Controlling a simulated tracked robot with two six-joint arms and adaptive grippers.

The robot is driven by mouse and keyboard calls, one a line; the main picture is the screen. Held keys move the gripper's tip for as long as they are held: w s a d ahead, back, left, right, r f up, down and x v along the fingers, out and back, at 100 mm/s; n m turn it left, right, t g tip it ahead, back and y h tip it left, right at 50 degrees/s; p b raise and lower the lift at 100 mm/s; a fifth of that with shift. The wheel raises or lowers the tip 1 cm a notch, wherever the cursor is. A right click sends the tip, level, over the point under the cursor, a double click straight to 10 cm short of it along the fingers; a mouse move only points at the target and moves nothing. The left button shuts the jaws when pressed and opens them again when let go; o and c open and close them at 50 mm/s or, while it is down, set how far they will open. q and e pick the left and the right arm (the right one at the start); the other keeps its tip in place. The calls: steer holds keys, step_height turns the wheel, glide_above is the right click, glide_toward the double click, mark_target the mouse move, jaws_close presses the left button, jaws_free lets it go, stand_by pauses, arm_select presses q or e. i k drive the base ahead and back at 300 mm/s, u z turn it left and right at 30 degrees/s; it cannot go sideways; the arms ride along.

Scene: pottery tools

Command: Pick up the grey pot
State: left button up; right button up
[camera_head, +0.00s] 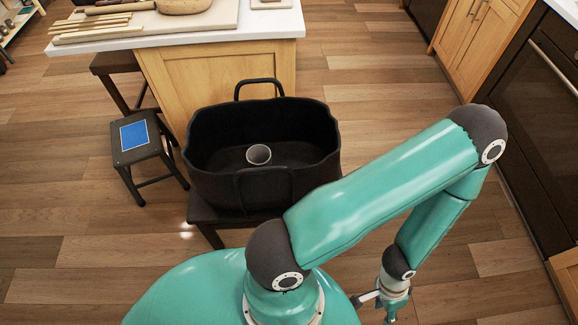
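A small light-grey, cup-like pot (258,154) stands upright inside a black, soft-looking basket (215,185). It is the only thing I see in the basket, and its opening faces up. The basket has two loop handles and sits on a dark stool. My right arm crosses the front right of the view, with its elbow to the right of the basket. Its wrist end hangs down near the bottom edge, well apart from the pot. The fingers there are not clear enough to tell their state. My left gripper is out of view.
A light-topped counter (200,36) behind the basket holds wooden sticks, a bowl and a board. A small dark stool (140,135) with a blue patch stands left of the basket. Cabinets and an oven line the right side.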

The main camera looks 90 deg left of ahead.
mark_target(259, 154)
steer(key=z, duration=1.35)
steer(key=i, duration=0.1)
steer(key=u, duration=2.25)
steer(key=i, duration=0.2)
steer(key=u, duration=1.75)
steer(key=i, duration=0.15)
steer(key=u, duration=1.45)
